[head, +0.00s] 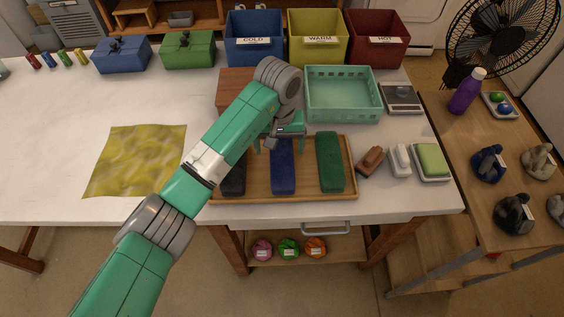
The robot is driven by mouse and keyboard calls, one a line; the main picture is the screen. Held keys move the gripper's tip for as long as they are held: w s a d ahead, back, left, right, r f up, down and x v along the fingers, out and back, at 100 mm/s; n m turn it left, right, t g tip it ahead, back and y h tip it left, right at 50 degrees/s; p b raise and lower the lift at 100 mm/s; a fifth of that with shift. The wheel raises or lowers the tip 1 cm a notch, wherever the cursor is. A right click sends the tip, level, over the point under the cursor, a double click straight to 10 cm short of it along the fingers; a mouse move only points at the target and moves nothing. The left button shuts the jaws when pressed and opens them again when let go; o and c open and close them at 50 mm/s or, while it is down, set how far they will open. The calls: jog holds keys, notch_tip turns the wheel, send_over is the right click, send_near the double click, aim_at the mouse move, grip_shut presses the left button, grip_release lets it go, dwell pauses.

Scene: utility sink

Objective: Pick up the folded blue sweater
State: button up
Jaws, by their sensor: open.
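The folded blue sweater (283,178) is a narrow dark blue block. It lies in the middle of a wooden tray (345,193), between a folded dark grey item (234,181) on the left and a folded green item (329,165) on the right. My gripper (280,147) is open and points down over the far end of the blue sweater. Its green fingers appear to either side of it. I cannot tell how high the fingertips are above the tray. My arm hides part of the grey item and the tray's left side.
A green basket (343,114) stands behind the tray. Bins labelled COLD (253,55), WARM (317,53) and HOT (377,53) line the back. A brown brush (370,161) and a white brush (399,160) lie to the right. A yellow cloth (136,160) lies left, with bare table around it.

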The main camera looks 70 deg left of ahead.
aim_at(282, 157)
jog(key=f, duration=0.5)
jog(key=shift+w+d+f, duration=0.1)
jog(key=shift+w+f, duration=0.2)
jog(key=c, duration=1.1)
jog(key=shift+r, duration=0.15)
